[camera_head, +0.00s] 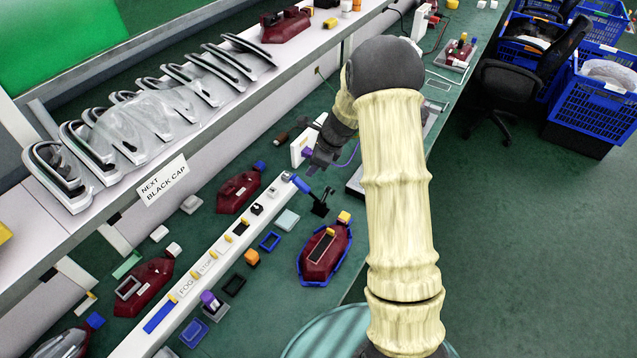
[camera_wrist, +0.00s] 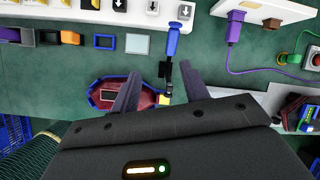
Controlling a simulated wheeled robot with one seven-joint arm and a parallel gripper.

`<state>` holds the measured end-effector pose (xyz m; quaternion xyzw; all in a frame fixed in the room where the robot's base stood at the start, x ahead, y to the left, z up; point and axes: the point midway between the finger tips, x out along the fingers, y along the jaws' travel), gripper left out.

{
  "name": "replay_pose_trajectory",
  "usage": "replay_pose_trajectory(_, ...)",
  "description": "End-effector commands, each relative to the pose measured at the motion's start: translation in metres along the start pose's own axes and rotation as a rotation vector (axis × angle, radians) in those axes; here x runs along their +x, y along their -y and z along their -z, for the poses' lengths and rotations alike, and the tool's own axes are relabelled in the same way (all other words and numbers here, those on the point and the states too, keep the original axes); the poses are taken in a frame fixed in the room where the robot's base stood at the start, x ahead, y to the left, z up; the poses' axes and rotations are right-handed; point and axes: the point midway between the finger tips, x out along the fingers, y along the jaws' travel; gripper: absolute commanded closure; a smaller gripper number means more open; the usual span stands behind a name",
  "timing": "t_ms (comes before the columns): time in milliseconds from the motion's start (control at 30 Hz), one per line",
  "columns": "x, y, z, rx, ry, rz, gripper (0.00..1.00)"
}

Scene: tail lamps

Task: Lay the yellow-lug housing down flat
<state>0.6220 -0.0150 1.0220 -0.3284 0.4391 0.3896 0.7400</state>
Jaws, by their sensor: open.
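The dark red housing with the yellow lug (camera_head: 325,256) is on the green bench, right of the long white strip, with a blue edging around its base. A dark rectangular window shows on its upward face; I cannot tell whether it lies fully flat. In the wrist view the same housing (camera_wrist: 108,94) is left of centre, partly behind my left finger, its yellow lug between the fingers. My gripper (camera_head: 316,166) is open and empty, above the bench and beyond the housing. Its two fingers (camera_wrist: 160,72) are spread apart in the wrist view.
A black stand with a blue handle (camera_head: 321,207) is beside the housing, near my gripper. The white strip (camera_head: 215,262) holds small parts. Other red housings (camera_head: 238,191) lie left of it. A shelf of clear lamp covers (camera_head: 165,95) is upper left. Bench right of the strip is partly clear.

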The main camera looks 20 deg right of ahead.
Motion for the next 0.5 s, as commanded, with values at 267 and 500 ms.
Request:
replay_pose_trajectory(267, -0.086, -0.088, 0.002, -0.795, -0.125, -0.069, 0.55)
replay_pose_trajectory(500, -0.146, -0.167, 0.024, -1.500, -0.205, -0.169, 0.55)
